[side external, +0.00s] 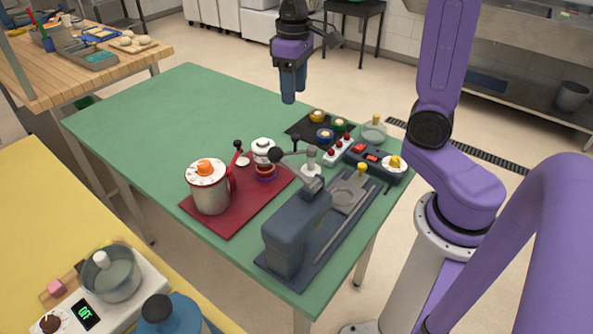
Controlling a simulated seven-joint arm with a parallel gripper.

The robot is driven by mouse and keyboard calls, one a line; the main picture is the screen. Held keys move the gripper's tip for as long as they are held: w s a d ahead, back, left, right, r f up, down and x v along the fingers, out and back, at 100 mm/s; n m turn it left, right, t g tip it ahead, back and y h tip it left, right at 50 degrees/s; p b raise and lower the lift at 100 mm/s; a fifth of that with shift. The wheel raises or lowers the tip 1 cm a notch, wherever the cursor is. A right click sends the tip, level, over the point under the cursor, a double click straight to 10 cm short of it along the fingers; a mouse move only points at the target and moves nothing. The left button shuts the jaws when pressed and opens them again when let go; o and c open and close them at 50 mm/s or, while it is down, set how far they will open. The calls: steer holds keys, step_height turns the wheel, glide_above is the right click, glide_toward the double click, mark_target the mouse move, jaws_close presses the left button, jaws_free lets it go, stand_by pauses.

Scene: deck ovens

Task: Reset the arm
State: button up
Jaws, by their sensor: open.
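My gripper (289,84) is purple and dark grey with blue-grey fingers. It hangs above the far part of the green table (135,115), pointing down. The jaws are open and nothing shows between them. The fingers appear apart from everything on the table. The devices stand below and in front of it in the picture.
A white and red canister (209,187) stands on a red mat (228,220). A grey press (290,233) sits at the near right, with a control box (375,161) behind it. Small round pots (324,135) are at the back. The table's left half is clear.

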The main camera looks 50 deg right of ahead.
steer(key=s+a+f+n, duration=0.3)
steer(key=s+n, duration=0.2)
steer(key=s, duration=0.6)
steer(key=s+a+f+n, duration=0.3)
steer(key=s+n, duration=0.1)
steer(key=s, duration=0.8)
steer(key=shift+n, duration=0.4)
